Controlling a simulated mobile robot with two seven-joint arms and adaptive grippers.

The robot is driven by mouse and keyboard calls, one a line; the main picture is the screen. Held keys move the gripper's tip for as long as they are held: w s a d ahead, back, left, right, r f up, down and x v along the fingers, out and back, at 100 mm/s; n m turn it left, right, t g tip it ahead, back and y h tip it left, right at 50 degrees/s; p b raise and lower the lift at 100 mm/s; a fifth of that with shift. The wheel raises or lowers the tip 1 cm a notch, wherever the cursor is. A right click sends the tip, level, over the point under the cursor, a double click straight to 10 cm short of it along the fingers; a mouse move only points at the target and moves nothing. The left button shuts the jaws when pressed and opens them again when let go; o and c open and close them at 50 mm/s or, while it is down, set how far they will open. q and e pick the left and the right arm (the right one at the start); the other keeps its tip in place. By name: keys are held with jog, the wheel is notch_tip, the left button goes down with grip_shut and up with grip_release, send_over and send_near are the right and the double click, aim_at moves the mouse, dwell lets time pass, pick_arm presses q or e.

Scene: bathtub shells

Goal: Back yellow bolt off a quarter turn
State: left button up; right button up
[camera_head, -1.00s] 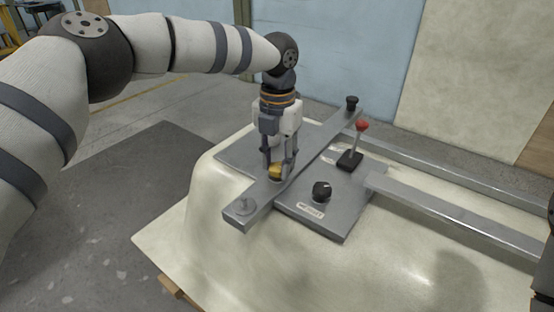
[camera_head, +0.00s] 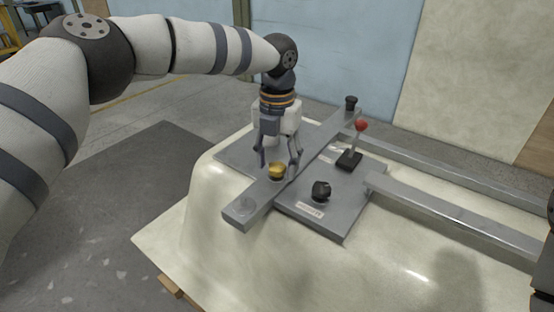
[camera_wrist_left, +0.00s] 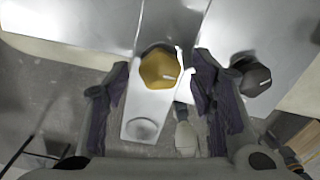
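The yellow bolt (camera_head: 277,171) sits on the grey metal bar (camera_head: 243,211) that lies across the plate. In the left wrist view the bolt's yellow hex head (camera_wrist_left: 160,68) shows a white mark toward its right side. My left gripper (camera_head: 279,168) points down over the bolt, with its fingers spread on either side and apart from it. In the left wrist view the two dark finger pads of the gripper (camera_wrist_left: 163,92) stand wide of the bolt. Of my right arm, only a dark part shows at the right edge of the head view; its gripper is not visible.
A black knob (camera_head: 321,190) and a red-topped lever (camera_head: 360,127) stand on the grey plate (camera_head: 335,225). A black knob (camera_head: 351,103) tops the bar's far end. Metal rails (camera_head: 455,215) run right over the cream shell (camera_head: 375,275).

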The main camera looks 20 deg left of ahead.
aim_at(277, 165)
pick_arm(q)
notch_tip(277, 165, up, 12)
dwell(0.4)
